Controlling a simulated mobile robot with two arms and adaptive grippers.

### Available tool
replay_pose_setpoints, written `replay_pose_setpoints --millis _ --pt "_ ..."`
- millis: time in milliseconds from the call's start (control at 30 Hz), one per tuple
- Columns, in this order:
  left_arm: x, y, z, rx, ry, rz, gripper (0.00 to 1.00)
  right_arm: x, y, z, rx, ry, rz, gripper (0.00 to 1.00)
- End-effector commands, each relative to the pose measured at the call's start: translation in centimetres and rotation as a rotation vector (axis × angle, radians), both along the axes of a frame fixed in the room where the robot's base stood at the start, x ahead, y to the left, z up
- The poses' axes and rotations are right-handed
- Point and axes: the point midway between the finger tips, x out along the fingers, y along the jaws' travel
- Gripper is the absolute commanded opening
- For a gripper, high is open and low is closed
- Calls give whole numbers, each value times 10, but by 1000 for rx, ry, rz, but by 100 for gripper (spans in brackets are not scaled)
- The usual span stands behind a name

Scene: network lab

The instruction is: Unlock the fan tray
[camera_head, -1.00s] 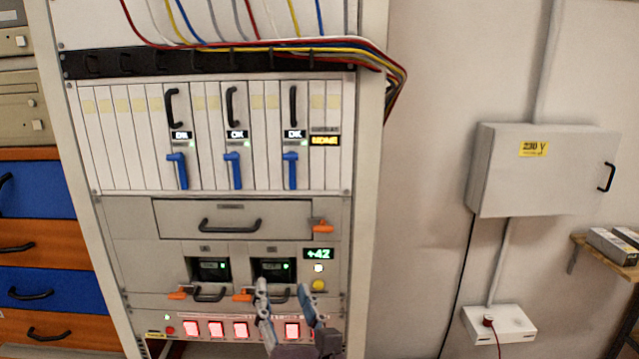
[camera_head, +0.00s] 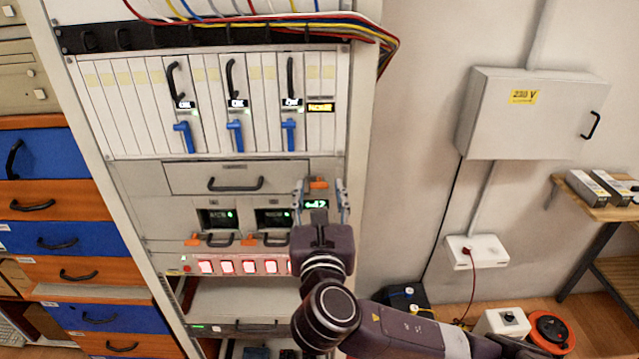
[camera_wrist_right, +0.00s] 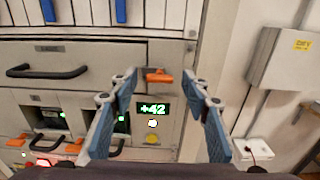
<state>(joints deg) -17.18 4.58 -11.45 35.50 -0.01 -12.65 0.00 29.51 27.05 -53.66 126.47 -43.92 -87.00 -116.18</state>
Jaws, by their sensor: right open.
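The fan tray (camera_head: 190,180) is a wide grey drawer front with a dark bar handle (camera_head: 236,184), below the row of white cards in the rack. Its orange latch (camera_head: 318,183) is at the tray's right end and lies roughly level. My right gripper (camera_head: 321,188) is open in front of the latch, one finger on each side of it in the picture. In the right wrist view the latch (camera_wrist_right: 158,77) shows between the open fingers (camera_wrist_right: 166,85), apart from both. My left gripper is not in view.
A green "+42" display (camera_wrist_right: 153,109) and a yellow button (camera_wrist_right: 152,138) sit below the latch. Two power units with orange levers (camera_head: 192,240) are lower left. Blue card levers (camera_head: 289,134) are above. A wall box (camera_head: 530,115) hangs at right.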

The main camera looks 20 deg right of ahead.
Motion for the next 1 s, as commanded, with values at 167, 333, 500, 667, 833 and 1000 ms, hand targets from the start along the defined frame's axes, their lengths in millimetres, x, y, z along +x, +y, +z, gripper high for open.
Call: replay_pose_setpoints --millis 167,333,500,667,833,1000 --pt "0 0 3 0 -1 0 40 8 -2 0 1 0 0 44" --pt "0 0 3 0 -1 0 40 8 -2 0 2 -1 0 44" --pt "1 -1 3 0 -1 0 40 8 -2 0 2 -1 0 28" --pt "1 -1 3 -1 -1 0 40 8 -2 0 2 -1 0 10" --pt "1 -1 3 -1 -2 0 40 8 -2 0 3 -1 0 1" --pt "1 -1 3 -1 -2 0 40 8 -2 0 25 -6 0 1"
